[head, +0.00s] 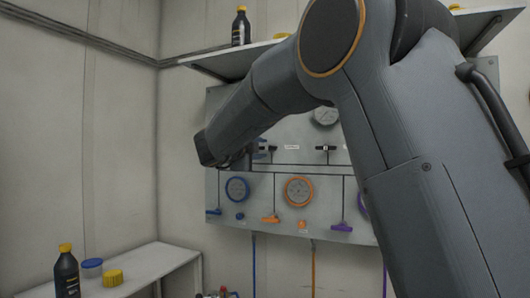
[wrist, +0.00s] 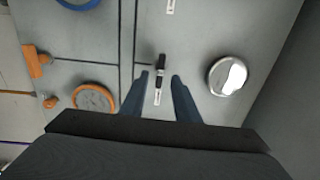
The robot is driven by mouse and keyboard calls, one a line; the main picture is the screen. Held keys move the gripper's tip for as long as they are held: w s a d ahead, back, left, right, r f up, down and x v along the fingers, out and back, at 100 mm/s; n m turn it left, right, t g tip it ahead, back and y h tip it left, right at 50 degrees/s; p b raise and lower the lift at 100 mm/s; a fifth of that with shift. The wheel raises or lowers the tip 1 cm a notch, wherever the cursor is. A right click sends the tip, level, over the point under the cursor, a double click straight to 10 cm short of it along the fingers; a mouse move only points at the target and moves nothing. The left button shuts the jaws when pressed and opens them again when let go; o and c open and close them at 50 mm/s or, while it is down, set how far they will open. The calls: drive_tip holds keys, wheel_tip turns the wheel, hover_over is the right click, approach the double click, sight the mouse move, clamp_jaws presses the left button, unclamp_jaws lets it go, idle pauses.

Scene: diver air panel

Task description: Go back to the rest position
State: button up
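My gripper (wrist: 160,77) is open in the wrist view. Its two dark blue fingers stand apart and hold nothing. A small black valve handle (wrist: 161,63) on the grey panel shows in the gap between the fingertips, touching neither; the depth between them is hard to judge. In the head view my arm reaches left across the panel (head: 222,115). The gripper (head: 240,160) is near the panel's upper left and is mostly hidden by my wrist. Another black valve handle (head: 325,148) shows to its right.
The panel also bears a blue gauge (head: 237,189), an orange gauge (head: 299,191), a silver gauge (wrist: 228,76) and coloured handles. A shelf (head: 215,62) with a dark bottle (head: 241,27) juts out above. A bench (head: 150,262) at lower left holds a bottle (head: 67,272) and lids.

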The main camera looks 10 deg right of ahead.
drive_tip(key=shift+v, duration=0.95)
